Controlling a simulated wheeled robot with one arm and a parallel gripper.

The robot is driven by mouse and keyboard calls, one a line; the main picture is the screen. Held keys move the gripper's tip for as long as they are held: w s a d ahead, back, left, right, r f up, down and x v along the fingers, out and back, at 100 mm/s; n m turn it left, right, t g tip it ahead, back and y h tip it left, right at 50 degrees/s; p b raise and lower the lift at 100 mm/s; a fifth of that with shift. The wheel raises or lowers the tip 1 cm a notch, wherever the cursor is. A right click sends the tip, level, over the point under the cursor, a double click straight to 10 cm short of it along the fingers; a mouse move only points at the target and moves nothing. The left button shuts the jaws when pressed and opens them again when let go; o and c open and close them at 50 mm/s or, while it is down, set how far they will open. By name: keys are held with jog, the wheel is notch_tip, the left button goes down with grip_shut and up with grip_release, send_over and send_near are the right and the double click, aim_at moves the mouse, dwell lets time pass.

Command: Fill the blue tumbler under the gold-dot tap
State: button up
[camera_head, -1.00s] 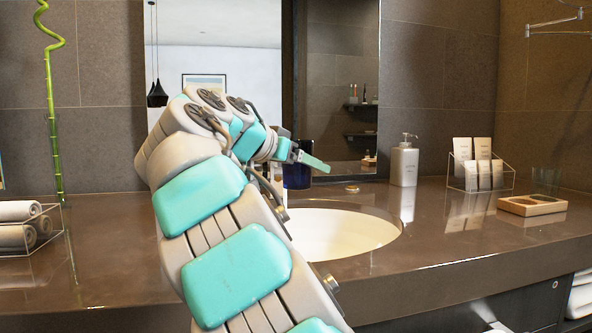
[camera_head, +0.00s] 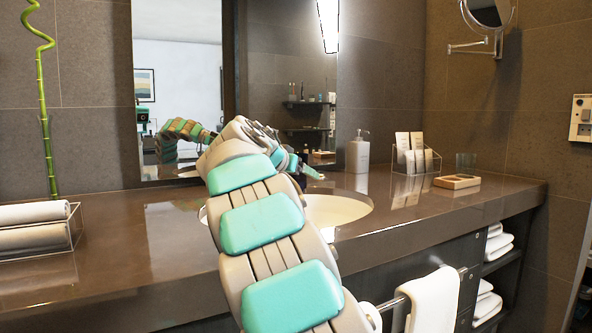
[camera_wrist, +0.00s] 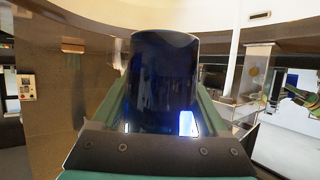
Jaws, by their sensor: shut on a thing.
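The blue tumbler (camera_wrist: 165,75) is dark blue and fills the middle of the wrist view, between my gripper's two green fingers (camera_wrist: 165,105). My gripper is shut on it. In the head view my gripper (camera_head: 311,172) is at the back of the basin, mostly behind my own arm, and I cannot make out the tumbler there. A small gold dot (camera_wrist: 254,72) shows on a pale, shiny part right of the tumbler in the wrist view; I cannot tell the tap's full shape. The tap is hidden behind my arm in the head view.
The white basin (camera_head: 340,210) is set in the brown counter (camera_head: 400,218). A soap dispenser (camera_head: 358,152), a card rack (camera_head: 415,157), a wooden tray (camera_head: 457,182) and a dark glass (camera_head: 466,161) stand to the right. A towel rack (camera_head: 38,228) is at left.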

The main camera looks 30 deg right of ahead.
jog(key=w+f, duration=0.3)
jog(key=f, duration=0.2)
jog(key=shift+w+f+b, duration=0.2)
jog(key=shift+w+b, duration=0.15)
jog(key=shift+w, duration=0.05)
dwell(0.5)
jog(key=w+p, duration=0.3)
jog(key=w, duration=0.4)
jog(key=shift+w+a+p, duration=0.2)
jog(key=shift+w+p, duration=0.1)
jog(key=shift+w, duration=0.05)
